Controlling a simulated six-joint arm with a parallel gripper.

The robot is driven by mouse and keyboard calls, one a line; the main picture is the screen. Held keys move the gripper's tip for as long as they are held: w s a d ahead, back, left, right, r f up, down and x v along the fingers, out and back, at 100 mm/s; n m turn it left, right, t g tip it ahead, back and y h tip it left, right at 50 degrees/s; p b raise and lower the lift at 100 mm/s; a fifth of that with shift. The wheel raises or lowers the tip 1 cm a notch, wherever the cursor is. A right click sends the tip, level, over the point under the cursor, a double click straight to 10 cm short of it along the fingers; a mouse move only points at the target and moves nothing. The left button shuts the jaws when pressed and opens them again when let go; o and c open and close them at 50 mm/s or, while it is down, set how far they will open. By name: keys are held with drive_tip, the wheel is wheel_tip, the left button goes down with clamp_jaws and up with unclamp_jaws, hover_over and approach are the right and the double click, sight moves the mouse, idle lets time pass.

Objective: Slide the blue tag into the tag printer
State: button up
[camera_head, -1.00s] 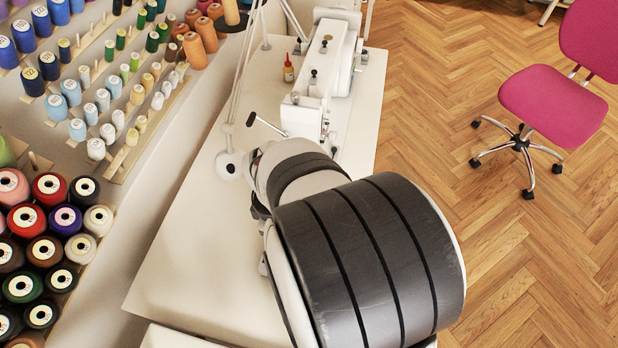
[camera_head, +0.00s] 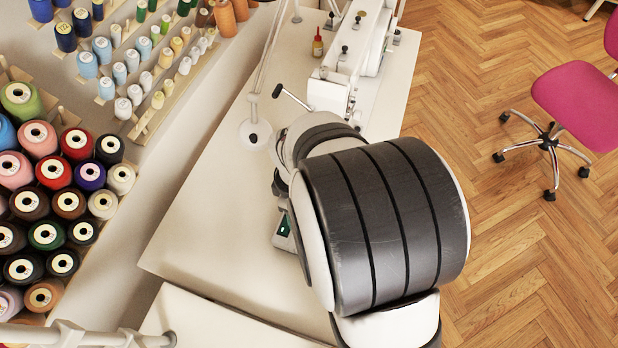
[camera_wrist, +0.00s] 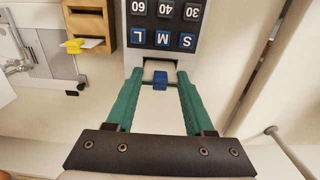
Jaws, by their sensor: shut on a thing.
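In the wrist view my gripper (camera_wrist: 160,77) has two green fingers, and they are shut on the blue tag (camera_wrist: 160,84). The tag's blue block sits between the fingertips, directly in front of the tag printer (camera_wrist: 188,59). The printer is a grey box with number keys and blue S, M and L keys, and a dark slot in its near face. A pale edge shows between the blue block and the slot; I cannot tell how far it reaches in. In the head view my arm hides the fingers and the tag.
A wooden holder (camera_wrist: 107,24) stands left of the printer, with a yellow tag (camera_wrist: 74,46) beside it. In the head view a white sewing machine (camera_head: 352,62) stands behind my arm, a lamp base (camera_head: 255,133) to its left. Thread spools (camera_head: 62,172) fill the left; the white table is largely bare.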

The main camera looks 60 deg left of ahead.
drive_tip(key=shift+f, duration=1.4)
drive_tip(key=shift+f, duration=0.1)
drive_tip(key=o, duration=1.4)
drive_tip(key=shift+c, duration=0.2)
wheel_tip(320, 180, up, 12)
drive_tip(key=shift+r, duration=0.1)
